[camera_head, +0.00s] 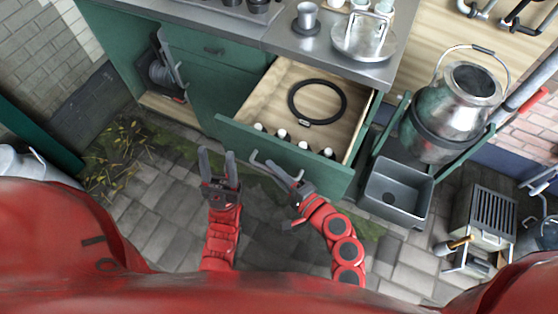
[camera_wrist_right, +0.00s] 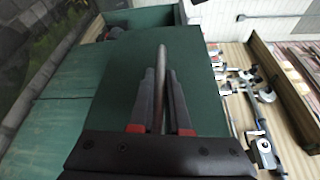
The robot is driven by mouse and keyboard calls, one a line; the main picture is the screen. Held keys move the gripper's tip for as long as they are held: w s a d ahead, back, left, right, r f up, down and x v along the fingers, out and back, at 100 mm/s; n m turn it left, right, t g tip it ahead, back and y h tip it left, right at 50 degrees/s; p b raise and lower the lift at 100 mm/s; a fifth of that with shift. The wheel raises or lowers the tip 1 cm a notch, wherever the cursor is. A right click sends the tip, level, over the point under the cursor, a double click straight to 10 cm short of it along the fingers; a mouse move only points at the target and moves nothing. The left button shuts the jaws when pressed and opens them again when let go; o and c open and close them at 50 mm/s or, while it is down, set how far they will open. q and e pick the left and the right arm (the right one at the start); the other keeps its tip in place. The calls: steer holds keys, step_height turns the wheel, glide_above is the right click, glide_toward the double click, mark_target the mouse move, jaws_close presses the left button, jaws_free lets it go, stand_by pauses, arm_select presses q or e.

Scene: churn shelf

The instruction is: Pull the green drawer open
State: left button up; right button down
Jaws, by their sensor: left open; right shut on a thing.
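The green drawer (camera_head: 240,134) is pulled well out of the green cabinet in the head view. Inside its wooden box lie a black ring (camera_head: 345,101) and several small white-capped bottles along the front. My right gripper (camera_head: 284,176) is at the drawer's front, shut on its metal bar handle (camera_head: 262,163). In the right wrist view, the fingers (camera_wrist_right: 161,95) close around the grey handle bar (camera_wrist_right: 162,62) against the green front (camera_wrist_right: 200,75). My left gripper (camera_head: 218,168) is open and empty, left of the right gripper, apart from the drawer front.
A closed green drawer (camera_head: 225,51) is to the left. The steel counter (camera_head: 290,42) holds a cup and a lidded pan. A metal churn (camera_head: 452,105) and a grey basin (camera_head: 398,190) stand to the right. Paved floor (camera_head: 160,215) is clear at the front left.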

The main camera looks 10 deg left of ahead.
steer(key=shift+s+a, duration=0.1)
steer(key=shift+s, duration=0.2)
steer(key=c, duration=0.9)
jaws_free()
